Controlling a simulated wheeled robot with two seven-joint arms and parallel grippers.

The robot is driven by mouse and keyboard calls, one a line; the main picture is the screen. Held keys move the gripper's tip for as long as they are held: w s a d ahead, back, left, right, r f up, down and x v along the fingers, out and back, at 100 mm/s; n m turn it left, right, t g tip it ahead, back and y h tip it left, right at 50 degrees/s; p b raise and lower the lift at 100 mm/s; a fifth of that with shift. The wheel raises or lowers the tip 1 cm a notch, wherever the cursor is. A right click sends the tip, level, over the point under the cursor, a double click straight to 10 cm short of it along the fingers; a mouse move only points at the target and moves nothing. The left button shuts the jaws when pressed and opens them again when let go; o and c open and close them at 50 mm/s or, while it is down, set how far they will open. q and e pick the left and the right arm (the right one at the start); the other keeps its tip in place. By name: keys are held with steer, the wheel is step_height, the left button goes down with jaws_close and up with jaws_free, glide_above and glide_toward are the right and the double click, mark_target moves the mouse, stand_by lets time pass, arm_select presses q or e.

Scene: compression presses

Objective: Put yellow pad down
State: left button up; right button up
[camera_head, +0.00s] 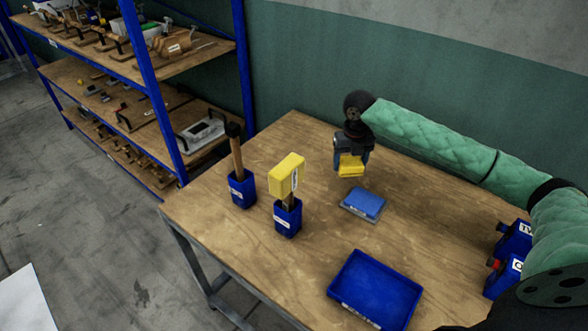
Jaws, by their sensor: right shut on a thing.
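My right gripper (352,160) is above the back part of the wooden table. It points downward and is shut on a small yellow pad (350,168). The pad appears to be held just above the table, behind a flat light-blue piece (366,203). Whether the pad touches the table is hard to tell. My left gripper is not in the view.
A yellow block on a stick (286,175) stands in a blue holder (288,218). A dark-headed hammer (235,150) stands in another blue holder (242,190). An empty blue tray (375,290) lies in front, with blue boxes (515,240) at right. Shelves stand left.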

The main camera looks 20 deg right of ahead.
mark_target(342, 156)
steer(key=w, duration=0.1)
steer(key=w+a+p, duration=0.1)
steer(key=shift+w+a+f, duration=0.2)
steer(key=shift+w, duration=0.15)
steer(key=w+a+f+p, duration=0.1)
steer(key=w+f, duration=0.1)
steer(key=w+a+f+p, duration=0.1)
steer(key=w+a, duration=0.1)
steer(key=w, duration=0.1)
steer(key=w+a+f+p, duration=0.2)
steer(key=shift+w+a+f, duration=0.1)
steer(key=shift+w+f, duration=0.15)
steer(key=shift+f, duration=0.05)
steer(key=shift+w+a+f, duration=0.15)
steer(key=shift+w+f, duration=0.05)
steer(key=shift+f, duration=0.15)
step_height(342, 156, down, 3)
steer(key=shift+f+p, duration=0.1)
steer(key=shift+p, duration=1.05)
steer(key=shift+f, duration=0.35)
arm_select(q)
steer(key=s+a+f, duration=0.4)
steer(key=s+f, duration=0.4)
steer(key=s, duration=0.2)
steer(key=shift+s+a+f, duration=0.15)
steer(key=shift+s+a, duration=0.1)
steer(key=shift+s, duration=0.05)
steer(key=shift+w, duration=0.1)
arm_select(e)
steer(key=shift+f, duration=0.15)
